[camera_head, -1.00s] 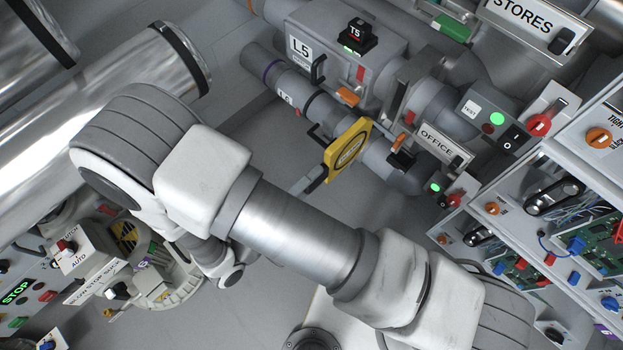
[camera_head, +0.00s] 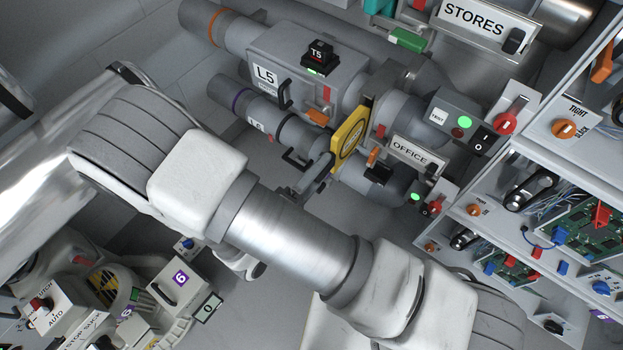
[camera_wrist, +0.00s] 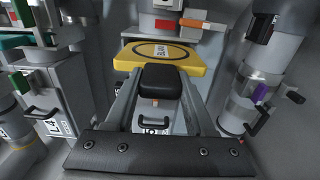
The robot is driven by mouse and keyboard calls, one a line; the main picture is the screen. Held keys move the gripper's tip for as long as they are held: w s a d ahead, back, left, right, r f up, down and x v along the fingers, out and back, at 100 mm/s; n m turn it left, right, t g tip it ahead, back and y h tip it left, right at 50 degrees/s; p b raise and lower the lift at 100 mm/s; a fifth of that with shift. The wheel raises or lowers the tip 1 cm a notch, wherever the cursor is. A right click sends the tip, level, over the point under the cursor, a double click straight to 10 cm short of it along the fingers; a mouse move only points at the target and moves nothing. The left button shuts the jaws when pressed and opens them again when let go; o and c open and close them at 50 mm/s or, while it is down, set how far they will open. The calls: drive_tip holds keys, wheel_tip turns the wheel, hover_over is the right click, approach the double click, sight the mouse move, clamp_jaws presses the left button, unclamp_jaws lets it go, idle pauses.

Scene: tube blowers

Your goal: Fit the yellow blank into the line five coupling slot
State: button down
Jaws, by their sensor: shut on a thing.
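The yellow blank (camera_head: 350,136) is a flat plate with a black ring and print on its face. In the wrist view the blank (camera_wrist: 193,66) lies across the far end of my gripper (camera_wrist: 160,78), below a grey pipe part with a red band.
The line six pipe (camera_head: 238,101) runs just below line five, close to my gripper. An OFFICE sign (camera_head: 414,151) and a black clamp (camera_head: 378,174) sit right of the blank. Racks with circuit boards (camera_head: 575,222) stand at the right. Open floor lies below the pipes.

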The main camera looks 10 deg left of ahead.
sight(351, 136)
drive_tip(key=shift+b+x, duration=0.7)
drive_tip(key=shift+x, duration=5)
drive_tip(key=shift+w+d, duration=0.1)
drive_tip(key=shift+w, duration=0.05)
drive_tip(key=shift+c, duration=0.8)
unclamp_jaws()
drive_tip(key=p+v, duration=0.3)
drive_tip(key=v, duration=1.4)
drive_tip(key=shift+s, duration=0.25)
